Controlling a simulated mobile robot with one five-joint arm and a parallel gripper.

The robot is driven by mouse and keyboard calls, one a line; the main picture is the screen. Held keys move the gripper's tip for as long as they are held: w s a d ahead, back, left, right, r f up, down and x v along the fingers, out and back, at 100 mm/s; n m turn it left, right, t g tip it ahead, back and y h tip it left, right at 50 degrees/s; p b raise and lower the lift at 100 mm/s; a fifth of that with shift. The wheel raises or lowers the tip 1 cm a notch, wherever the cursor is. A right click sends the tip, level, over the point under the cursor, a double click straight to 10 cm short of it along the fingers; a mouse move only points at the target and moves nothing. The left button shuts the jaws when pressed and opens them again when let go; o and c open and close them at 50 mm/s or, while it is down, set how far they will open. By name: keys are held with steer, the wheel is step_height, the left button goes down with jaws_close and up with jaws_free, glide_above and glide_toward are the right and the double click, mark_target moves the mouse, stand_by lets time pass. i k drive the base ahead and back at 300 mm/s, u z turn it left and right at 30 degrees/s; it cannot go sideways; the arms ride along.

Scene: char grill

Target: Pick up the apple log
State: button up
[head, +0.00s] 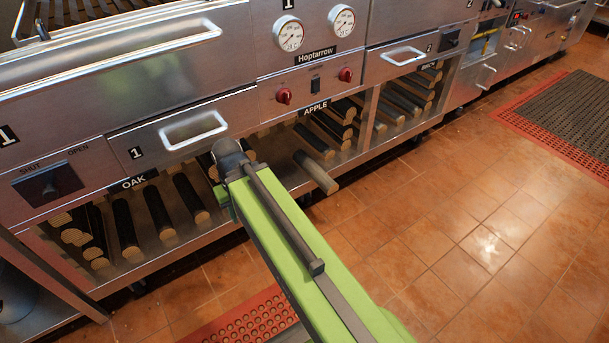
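Several dark-barked logs with pale cut ends lie on the shelf under the APPLE label (316,107). One apple log (317,172) sticks out past the shelf's front edge, pale end toward the floor. Other apple logs (330,126) lie behind it and to its right. My gripper (228,156) is at the far end of my green arm, left of the protruding log and in front of the shelf. I see it from behind; its fingers are hidden, and no log shows in it.
Oak logs (158,212) lie on the left of the lower shelf, below the OAK label. A drawer handle (193,131) stands out just above my gripper. Red-edged mats (245,317) lie at the front and far right. The tiled floor (450,225) to the right is clear.

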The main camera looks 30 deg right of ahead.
mark_target(327, 185)
steer(key=u, duration=0.4)
steer(key=k, duration=0.2)
steer(key=u, duration=1.65)
steer(key=i, duration=0.6)
steer(key=z, duration=4.75)
steer(key=i, duration=0.1)
steer(key=u, duration=2.85)
steer(key=i, duration=1)
steer(key=z, duration=0.05)
